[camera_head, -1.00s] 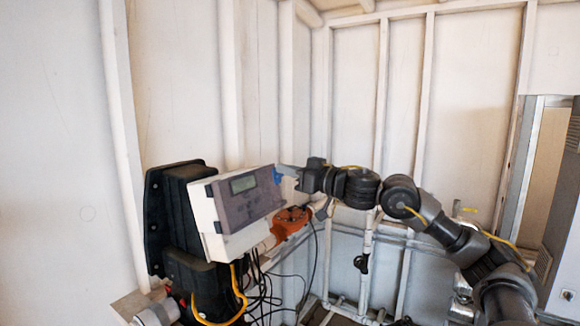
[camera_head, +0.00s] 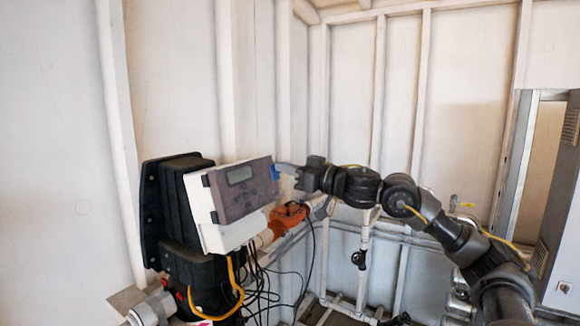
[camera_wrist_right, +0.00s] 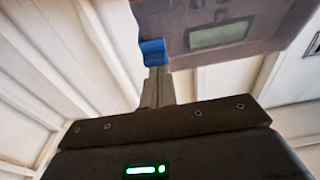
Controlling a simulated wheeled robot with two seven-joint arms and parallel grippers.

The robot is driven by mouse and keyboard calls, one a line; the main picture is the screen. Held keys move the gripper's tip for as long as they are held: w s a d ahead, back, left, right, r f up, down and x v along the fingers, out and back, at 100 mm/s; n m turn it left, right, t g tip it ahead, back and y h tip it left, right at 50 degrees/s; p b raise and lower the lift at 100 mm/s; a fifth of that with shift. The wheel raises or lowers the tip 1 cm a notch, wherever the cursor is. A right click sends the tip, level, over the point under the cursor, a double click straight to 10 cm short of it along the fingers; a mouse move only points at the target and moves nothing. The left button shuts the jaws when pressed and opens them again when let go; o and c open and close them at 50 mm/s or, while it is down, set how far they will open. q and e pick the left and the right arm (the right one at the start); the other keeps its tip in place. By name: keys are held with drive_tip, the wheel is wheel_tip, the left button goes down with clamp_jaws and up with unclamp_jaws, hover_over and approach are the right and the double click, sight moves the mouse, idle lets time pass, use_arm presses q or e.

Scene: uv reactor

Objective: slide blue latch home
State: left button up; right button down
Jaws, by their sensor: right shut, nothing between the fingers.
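The blue latch (camera_head: 275,172) sits on the right edge of the grey and white control box (camera_head: 232,196), which has a small display. It also shows in the right wrist view as a blue block (camera_wrist_right: 152,51) at the edge of the box. My right gripper (camera_head: 281,168) is shut and empty, with its fingertips at the latch. In the right wrist view the closed fingers (camera_wrist_right: 155,72) point straight at the latch and appear to touch it or nearly so. My left gripper is not in view.
A black housing (camera_head: 172,208) stands behind the box. An orange part (camera_head: 289,216) and loose black cables (camera_head: 263,283) are below the latch. White pipes (camera_head: 362,262) run along the ribbed wall.

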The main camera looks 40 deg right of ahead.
wheel_tip(320, 180, up, 4)
drive_tip(key=p, duration=0.4)
drive_tip(key=b+v, duration=0.9)
drive_tip(key=b, duration=0.3)
drive_tip(key=shift+s, duration=0.25)
